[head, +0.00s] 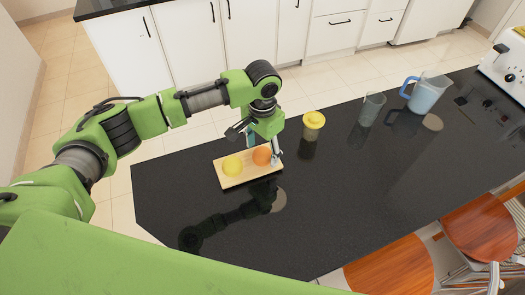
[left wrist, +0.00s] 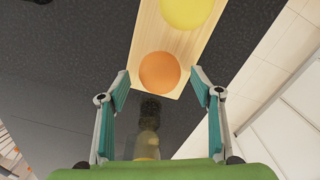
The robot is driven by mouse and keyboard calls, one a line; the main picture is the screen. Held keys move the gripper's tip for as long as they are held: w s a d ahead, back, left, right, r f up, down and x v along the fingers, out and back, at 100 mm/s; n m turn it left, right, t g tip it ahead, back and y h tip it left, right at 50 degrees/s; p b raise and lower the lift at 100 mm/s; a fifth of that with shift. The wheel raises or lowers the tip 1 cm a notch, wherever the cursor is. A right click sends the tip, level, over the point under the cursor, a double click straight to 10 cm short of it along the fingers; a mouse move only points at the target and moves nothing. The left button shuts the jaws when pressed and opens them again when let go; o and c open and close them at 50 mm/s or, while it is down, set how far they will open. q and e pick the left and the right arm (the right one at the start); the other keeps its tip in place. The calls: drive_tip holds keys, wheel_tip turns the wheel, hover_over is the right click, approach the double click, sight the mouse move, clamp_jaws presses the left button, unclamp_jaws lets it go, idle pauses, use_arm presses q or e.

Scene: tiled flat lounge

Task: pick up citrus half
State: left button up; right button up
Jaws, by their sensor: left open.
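Two round citrus pieces lie on a pale wooden board (head: 234,183) on the black counter. The orange one (head: 262,156) is at the board's right end and the yellow one (head: 232,166) is to its left. I cannot tell from these views which are cut halves. My left gripper (head: 262,148) is open over the orange piece. In the left wrist view the orange piece (left wrist: 160,72) shows between the two open fingertips (left wrist: 160,76), with no clear contact. The yellow piece (left wrist: 187,9) is cut off by the top edge there. My right gripper is not in view.
A yellow-topped jar (head: 314,121), a dark glass (head: 371,109) and a blue-handled pitcher (head: 428,95) stand right of the board. A white toaster (head: 505,65) is at the far right. Wooden stools (head: 395,268) stand at the near side. The counter's front middle is clear.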

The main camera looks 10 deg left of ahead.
use_arm(q)
drive_tip(key=shift+f, duration=0.65)
drive_tip(key=c, duration=0.9)
drive_tip(key=shift+r, duration=0.55)
wheel_tip(320, 180, up, 2)
drive_tip(key=shift+r+b, duration=0.15)
drive_tip(key=shift+b, duration=0.2)
drive_tip(key=s+d+r+b, duration=0.2)
drive_tip(key=s+d+r, duration=0.1)
drive_tip(key=s+r, duration=0.6)
drive_tip(key=s, duration=0.4)
drive_tip(key=shift+s+r+b, duration=0.35)
drive_tip(key=shift+d, duration=0.1)
